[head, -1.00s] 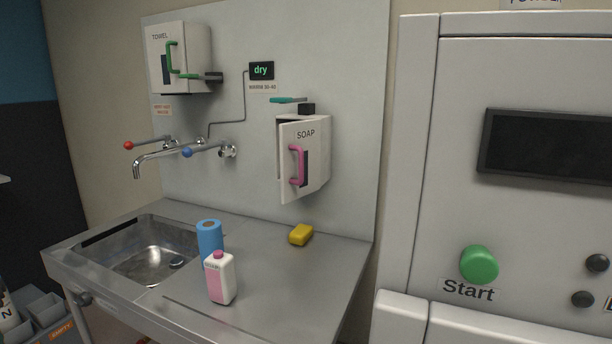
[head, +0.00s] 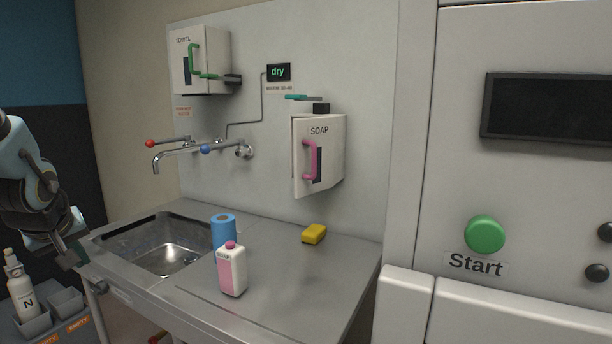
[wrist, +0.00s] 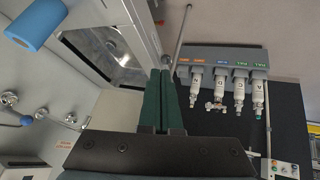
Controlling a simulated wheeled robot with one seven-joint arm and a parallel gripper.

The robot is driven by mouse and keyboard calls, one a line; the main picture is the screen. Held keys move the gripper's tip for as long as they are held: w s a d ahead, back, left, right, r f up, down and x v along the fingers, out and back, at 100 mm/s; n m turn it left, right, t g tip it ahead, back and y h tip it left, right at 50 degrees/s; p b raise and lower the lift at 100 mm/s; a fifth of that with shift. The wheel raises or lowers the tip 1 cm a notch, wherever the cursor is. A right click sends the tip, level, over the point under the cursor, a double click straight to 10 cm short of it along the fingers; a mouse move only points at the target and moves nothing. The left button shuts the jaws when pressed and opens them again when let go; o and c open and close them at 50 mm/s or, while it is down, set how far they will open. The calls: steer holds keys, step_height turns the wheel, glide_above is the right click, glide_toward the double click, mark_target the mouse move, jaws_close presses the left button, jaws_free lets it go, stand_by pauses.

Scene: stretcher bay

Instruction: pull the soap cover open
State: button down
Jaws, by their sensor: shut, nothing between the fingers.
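The soap dispenser (head: 331,150) is a white box on the wall panel, labelled SOAP, in the head view. Its front cover (head: 309,176) carries a pink handle (head: 310,160) and stands slightly ajar at the left edge. A teal lever (head: 303,97) and a black block sit at its top. My gripper (head: 72,256) is at the left edge of the head view, far from the dispenser and apart from it. In the wrist view its two dark green fingers (wrist: 158,98) are together with nothing between them. The soap dispenser is not clearly seen in the wrist view.
A steel counter (head: 290,275) with a sink (head: 170,255) holds a blue roll (head: 223,231), a pink-and-white bottle (head: 231,272) and a yellow sponge (head: 314,233). A towel box (head: 201,60) hangs upper left. A machine with a green Start button (head: 485,234) stands right.

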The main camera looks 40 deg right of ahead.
steer(key=w+d+r+n+t+h+b, duration=0.1)
steer(key=d+r+h+b, duration=0.25)
steer(key=d, duration=0.75)
steer(key=w+d+r+t+h+b, duration=0.15)
steer(key=d+h, duration=0.35)
steer(key=d, duration=0.7)
steer(key=s+d+r+m+g+h+b, duration=0.1)
steer(key=s+d+r+g+h+b, duration=0.25)
steer(key=s+d, duration=0.35)
steer(key=s+d+r+g+h+b, duration=0.25)
steer(key=s+d+g+h, duration=0.2)
steer(key=s+d, duration=0.3)
steer(key=d+r+p, duration=0.1)
steer(key=d+p, duration=0.2)
steer(key=d, duration=0.6)
steer(key=shift+w+d+g, duration=0.35)
steer(key=shift+w+d, duration=0.05)
steer(key=shift+w, duration=0.05)
steer(key=shift+s+r, duration=0.1)
steer(key=shift+r, duration=0.1)
